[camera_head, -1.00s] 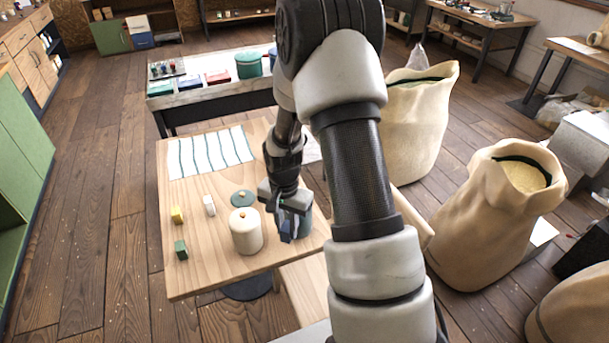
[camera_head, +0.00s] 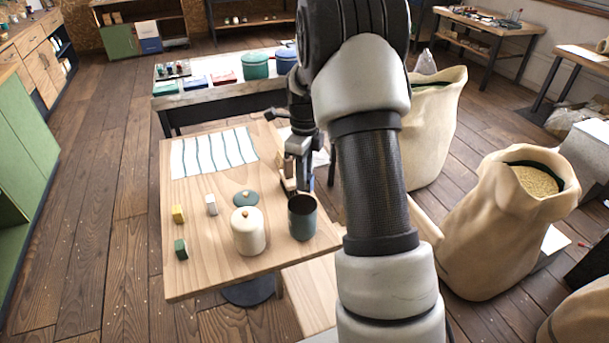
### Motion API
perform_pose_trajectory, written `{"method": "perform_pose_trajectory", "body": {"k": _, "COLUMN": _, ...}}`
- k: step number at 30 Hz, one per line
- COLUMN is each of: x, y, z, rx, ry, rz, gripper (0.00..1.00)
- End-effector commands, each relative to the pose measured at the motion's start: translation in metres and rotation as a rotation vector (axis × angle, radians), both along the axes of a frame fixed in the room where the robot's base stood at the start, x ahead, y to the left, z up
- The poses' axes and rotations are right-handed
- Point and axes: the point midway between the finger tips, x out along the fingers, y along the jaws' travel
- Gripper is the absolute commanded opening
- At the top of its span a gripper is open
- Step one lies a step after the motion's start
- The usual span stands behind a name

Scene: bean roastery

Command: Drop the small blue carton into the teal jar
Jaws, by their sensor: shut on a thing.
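The teal jar (camera_head: 302,222) stands upright and open near the table's front right, its dark mouth showing. My gripper (camera_head: 302,184) is just behind and above the jar's rim in the picture, pointing down. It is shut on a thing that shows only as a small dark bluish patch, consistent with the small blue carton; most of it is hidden. A teal lid with a light knob (camera_head: 246,198) lies flat on the table, left of the jar.
A cream lidded jar (camera_head: 247,234) stands close left of the teal jar. Yellow (camera_head: 178,213), white (camera_head: 211,205) and green (camera_head: 181,249) blocks stand further left. A striped cloth (camera_head: 214,153) lies behind. Sacks (camera_head: 490,225) stand right of the table.

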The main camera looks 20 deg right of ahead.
Motion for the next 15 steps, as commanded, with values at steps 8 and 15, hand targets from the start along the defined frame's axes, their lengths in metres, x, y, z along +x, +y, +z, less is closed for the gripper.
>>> {"method": "perform_pose_trajectory", "body": {"k": 8, "x": 0.0, "y": -0.001, "z": -0.038, "rx": 0.001, "ry": 0.001, "rz": -0.001, "gripper": 0.0}}
{"method": "perform_pose_trajectory", "body": {"k": 15, "x": 0.0, "y": 0.0, "z": -0.045, "rx": 0.0, "ry": 0.0, "rz": 0.001, "gripper": 0.0}}
